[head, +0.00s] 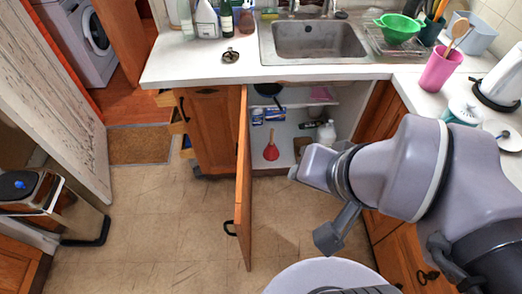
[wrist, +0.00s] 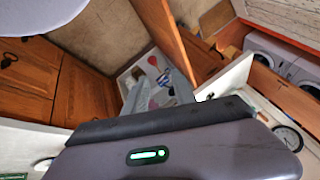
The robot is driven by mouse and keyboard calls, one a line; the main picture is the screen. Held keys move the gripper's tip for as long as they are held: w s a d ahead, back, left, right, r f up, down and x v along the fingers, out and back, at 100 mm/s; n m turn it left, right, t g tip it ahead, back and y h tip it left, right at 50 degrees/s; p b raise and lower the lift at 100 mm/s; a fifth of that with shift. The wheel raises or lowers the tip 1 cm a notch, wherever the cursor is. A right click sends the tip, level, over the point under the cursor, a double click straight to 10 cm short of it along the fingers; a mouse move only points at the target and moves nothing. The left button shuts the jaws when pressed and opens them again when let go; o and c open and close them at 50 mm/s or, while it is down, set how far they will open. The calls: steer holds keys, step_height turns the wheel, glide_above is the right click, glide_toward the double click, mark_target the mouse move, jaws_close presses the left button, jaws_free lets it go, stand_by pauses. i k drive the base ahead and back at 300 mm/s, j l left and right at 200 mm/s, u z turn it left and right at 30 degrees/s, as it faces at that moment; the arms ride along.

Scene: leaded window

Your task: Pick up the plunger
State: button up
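The plunger (head: 271,150) has a red cup and a thin, pale handle. It stands upright, cup down, on the floor of the open cupboard under the sink, near the left side of the opening. In the wrist view a small red shape inside the cupboard looks like the plunger (wrist: 153,61). My gripper (head: 300,171) is in front of the cupboard, to the right of the plunger in the head view and apart from it.
The open cupboard door (head: 243,190) juts out left of the plunger. Bottles (head: 327,134) and small boxes share the cupboard. The sink counter (head: 200,65) is above. Tiled floor (head: 165,215) is clear left of the door. A white round surface (head: 325,275) is at the bottom.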

mark_target(271, 152)
steer(key=i+l+z, duration=0.45)
steer(key=i+l, duration=0.15)
steer(key=i+j, duration=0.1)
steer(key=i, duration=0.4)
steer(key=i+j, duration=0.1)
steer(key=i, duration=0.35)
